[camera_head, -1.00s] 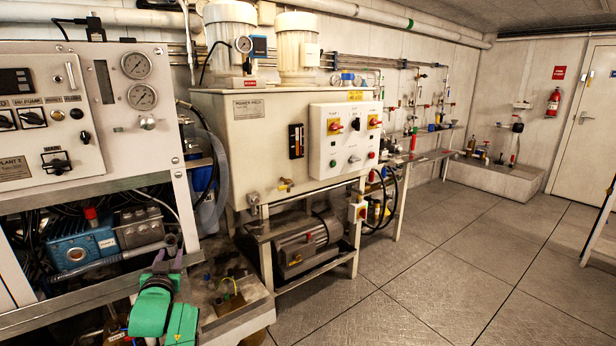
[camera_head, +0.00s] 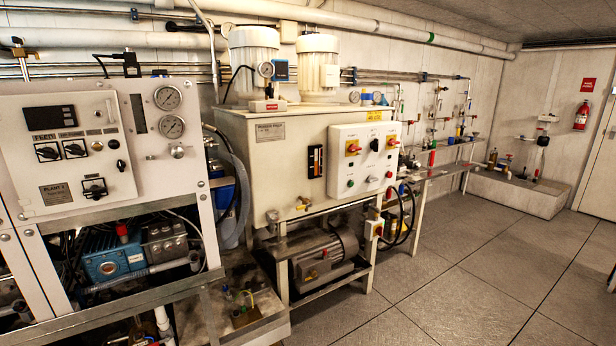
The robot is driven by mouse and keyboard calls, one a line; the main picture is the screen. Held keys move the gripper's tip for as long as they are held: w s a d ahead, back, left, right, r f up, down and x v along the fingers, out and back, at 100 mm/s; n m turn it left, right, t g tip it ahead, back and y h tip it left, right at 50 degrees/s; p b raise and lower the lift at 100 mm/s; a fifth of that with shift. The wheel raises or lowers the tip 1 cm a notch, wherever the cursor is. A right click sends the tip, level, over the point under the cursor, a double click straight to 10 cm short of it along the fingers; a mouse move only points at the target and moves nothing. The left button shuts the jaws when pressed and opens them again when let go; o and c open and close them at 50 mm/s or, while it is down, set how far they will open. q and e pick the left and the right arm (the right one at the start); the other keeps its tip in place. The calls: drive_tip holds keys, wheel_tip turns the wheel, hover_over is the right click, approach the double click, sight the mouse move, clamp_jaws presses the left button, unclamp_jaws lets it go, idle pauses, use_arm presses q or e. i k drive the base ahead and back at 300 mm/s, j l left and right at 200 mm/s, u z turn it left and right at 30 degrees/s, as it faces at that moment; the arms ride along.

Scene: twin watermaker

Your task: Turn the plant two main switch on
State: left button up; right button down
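The plant two panel (camera_head: 66,157) is a pale control box at the left, with a small plate (camera_head: 56,192) that reads as PLANT 2. Beside that plate is a black rotary switch (camera_head: 94,187) on a light square backing. Two more black rotary switches, the left one (camera_head: 46,152) and the right one (camera_head: 74,149), sit higher on the panel. A round black knob (camera_head: 122,165) is near its right edge. The switch markings are too small to read, so I cannot tell their positions. Neither of my grippers is in view.
Two pressure gauges (camera_head: 170,112) sit right of the panel. A cream power pack cabinet (camera_head: 270,165) stands further right, with a white panel (camera_head: 362,158) carrying red-and-yellow switches. A blue pump (camera_head: 112,260) sits under the plant two panel. Open floor (camera_head: 450,270) lies at the right.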

sight(95, 190)
drive_tip(key=u, duration=1.45)
